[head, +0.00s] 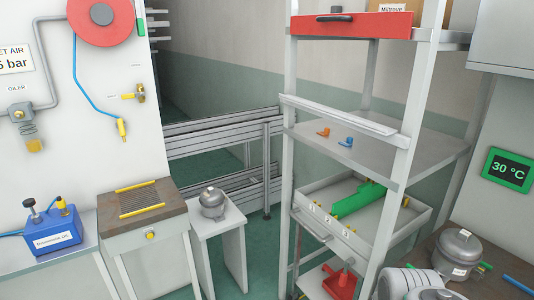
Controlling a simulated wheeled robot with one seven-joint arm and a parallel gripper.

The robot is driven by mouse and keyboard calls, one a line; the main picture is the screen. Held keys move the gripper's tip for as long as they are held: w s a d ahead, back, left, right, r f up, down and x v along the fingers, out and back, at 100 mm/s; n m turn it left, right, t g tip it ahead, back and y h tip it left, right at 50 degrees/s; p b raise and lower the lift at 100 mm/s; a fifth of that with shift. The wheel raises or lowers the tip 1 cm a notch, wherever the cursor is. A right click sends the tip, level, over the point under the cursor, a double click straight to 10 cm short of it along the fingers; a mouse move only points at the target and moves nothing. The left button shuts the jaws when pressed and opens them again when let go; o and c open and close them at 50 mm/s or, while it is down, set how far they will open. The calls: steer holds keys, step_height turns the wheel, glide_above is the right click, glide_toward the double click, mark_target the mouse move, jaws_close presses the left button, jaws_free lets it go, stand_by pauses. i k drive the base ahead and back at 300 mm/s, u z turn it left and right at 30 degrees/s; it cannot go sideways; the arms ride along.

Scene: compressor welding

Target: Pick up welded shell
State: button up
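A grey rounded metal shell (213,204) with a small knob on top sits upright on a narrow white stand (232,222) left of centre. A second, larger grey shell (460,247) with a white label and a top fitting sits on a brown-topped bench at the lower right. I cannot tell from this view which of the two is the welded one. My gripper is not in view. White rounded parts at the bottom right, probably my arm, hide part of that bench in front of the second shell.
A shelf rack (409,170) stands between the two shells, with a tray (408,222) holding a green part. Left of the stand are a slatted table (110,221) and a blue box (54,232). An aluminium rail fence (235,124) runs behind. Green floor shows between stand and rack.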

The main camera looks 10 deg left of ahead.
mark_target(212, 201)
steer(key=u, duration=0.5)
steer(key=i, duration=1.85)
steer(key=u, duration=1.8)
steer(key=i, duration=0.95)
steer(key=u, duration=0.55)
